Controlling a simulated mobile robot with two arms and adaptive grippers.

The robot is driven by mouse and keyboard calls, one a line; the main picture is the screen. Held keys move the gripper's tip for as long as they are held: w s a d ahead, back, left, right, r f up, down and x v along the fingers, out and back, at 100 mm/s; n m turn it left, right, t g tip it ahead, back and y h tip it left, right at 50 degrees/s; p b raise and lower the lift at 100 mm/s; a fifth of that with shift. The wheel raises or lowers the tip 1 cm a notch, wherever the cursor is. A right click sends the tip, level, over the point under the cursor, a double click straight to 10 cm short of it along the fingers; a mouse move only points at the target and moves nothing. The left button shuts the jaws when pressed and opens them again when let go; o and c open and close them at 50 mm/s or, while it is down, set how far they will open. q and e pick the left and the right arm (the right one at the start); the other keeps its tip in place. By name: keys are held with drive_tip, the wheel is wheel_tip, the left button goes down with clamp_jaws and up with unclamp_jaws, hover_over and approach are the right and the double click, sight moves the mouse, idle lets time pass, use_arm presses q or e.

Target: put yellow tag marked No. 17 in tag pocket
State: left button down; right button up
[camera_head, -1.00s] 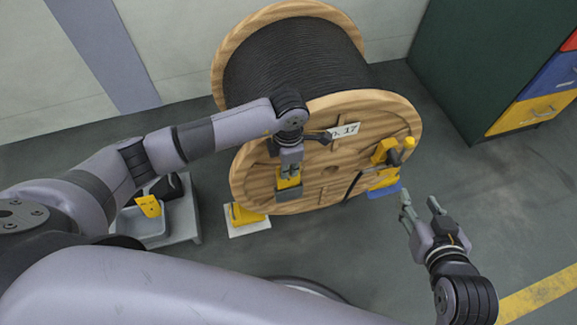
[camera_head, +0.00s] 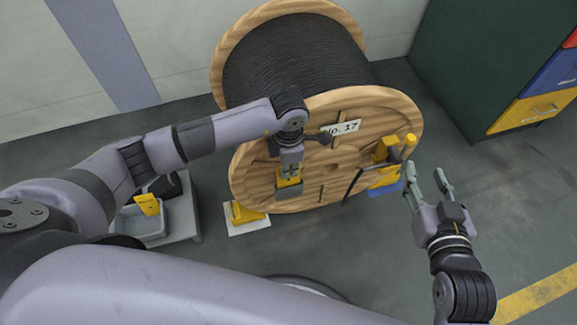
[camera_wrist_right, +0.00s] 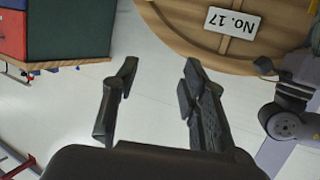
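My left gripper (camera_head: 289,172) points down at the front face of the wooden reel (camera_head: 335,185) and appears shut on the top of a yellow tag (camera_head: 288,182). The tag's lower part is hidden behind a small grey piece (camera_head: 288,194) that looks like the tag pocket; I cannot read its marking or tell how deep it sits. A white plate reading No. 17 (camera_head: 341,129) is on the reel, also in the right wrist view (camera_wrist_right: 232,23). My right gripper (camera_head: 427,184) is open and empty, right of the reel, fingers apart in the wrist view (camera_wrist_right: 158,75).
Another yellow piece (camera_head: 148,205) stands in a grey tray (camera_head: 148,229) at the left. A yellow chock (camera_head: 246,212) sits under the reel. Yellow and blue parts (camera_head: 385,180) are at its right edge. A green cabinet with coloured drawers (camera_head: 535,108) is at the right.

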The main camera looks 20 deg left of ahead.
use_arm(q)
drive_tip(key=shift+f+b, duration=0.55)
drive_tip(key=shift+f, duration=0.2)
drive_tip(key=shift+f+b, duration=0.4)
drive_tip(key=shift+f, duration=0.15)
use_arm(e)
wheel_tip(320, 180, up, 9)
drive_tip(key=w+a+t+y, duration=0.1)
drive_tip(key=t+y, duration=0.1)
drive_tip(key=t, duration=0.3)
drive_tip(key=shift+a, duration=0.3)
drive_tip(key=shift+f, duration=0.1)
use_arm(q)
drive_tip(key=c, duration=1.7)
unclamp_jaws()
use_arm(e)
drive_tip(key=shift+w, duration=0.1)
use_arm(q)
wheel_tip(320, 180, up, 12)
drive_tip(key=shift+f, duration=0.1)
